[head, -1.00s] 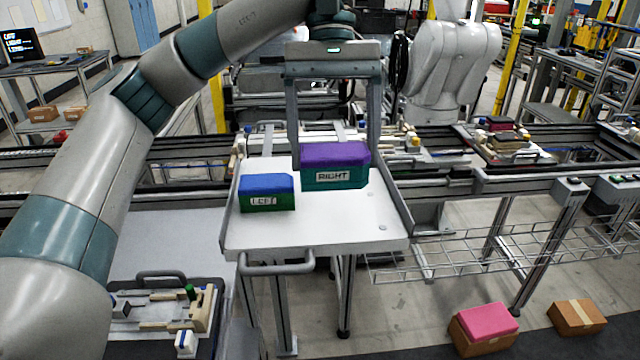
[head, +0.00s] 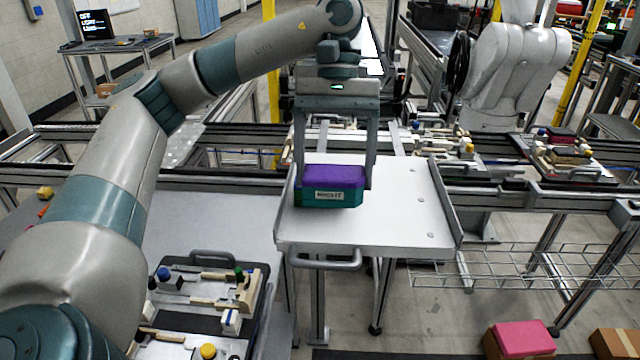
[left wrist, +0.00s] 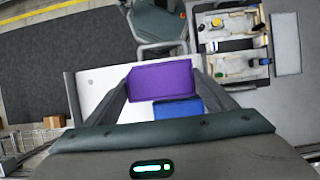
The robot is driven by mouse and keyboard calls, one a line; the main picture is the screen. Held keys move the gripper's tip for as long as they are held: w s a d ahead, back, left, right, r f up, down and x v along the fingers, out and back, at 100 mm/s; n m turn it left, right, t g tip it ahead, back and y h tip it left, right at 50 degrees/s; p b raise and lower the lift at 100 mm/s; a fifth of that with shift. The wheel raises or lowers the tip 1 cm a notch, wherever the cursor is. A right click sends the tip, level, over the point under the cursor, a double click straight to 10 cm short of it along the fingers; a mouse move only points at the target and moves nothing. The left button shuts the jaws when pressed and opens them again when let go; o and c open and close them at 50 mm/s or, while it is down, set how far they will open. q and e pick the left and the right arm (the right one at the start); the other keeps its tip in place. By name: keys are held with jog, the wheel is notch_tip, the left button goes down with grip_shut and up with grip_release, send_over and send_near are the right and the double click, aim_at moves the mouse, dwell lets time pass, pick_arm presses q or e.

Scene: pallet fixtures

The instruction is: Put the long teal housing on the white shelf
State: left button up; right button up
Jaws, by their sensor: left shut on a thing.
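The teal housing (head: 332,198) has a purple top and a label reading RIGHT. My left gripper (head: 336,182) is shut on it, one finger at each end, from above. In the head view it appears in front of the left part of the white shelf (head: 395,232); I cannot tell its exact height. In the left wrist view the purple top (left wrist: 160,80) sits between the fingers, partly overlapping a blue-topped block (left wrist: 178,108). That block is hidden behind the housing in the head view. My right gripper is not in view.
The right part of the shelf is bare, with a raised wall (head: 443,205) at its right edge and a handle (head: 325,263) at its front. A fixture pallet (head: 205,300) lies at the lower left. A pink-topped box (head: 525,338) stands on the floor.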

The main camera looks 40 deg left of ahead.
aim_at(319, 192)
pick_arm(q)
jog(key=a+f, duration=0.1)
jog(key=a, duration=0.1)
jog(key=shift+s+a+f+p, duration=0.2)
jog(key=shift+a+f+p, duration=0.15)
jog(key=shift+a, duration=0.05)
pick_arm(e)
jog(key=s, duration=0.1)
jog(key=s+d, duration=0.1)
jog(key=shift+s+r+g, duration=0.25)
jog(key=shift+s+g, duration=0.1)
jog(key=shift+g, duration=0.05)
pick_arm(q)
jog(key=shift+d+f, duration=0.1)
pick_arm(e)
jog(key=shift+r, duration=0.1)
pick_arm(q)
jog(key=shift+f+p, duration=0.3)
jog(key=shift+p, duration=0.05)
jog(key=shift+f+p, duration=0.6)
jog(key=shift+f, duration=1)
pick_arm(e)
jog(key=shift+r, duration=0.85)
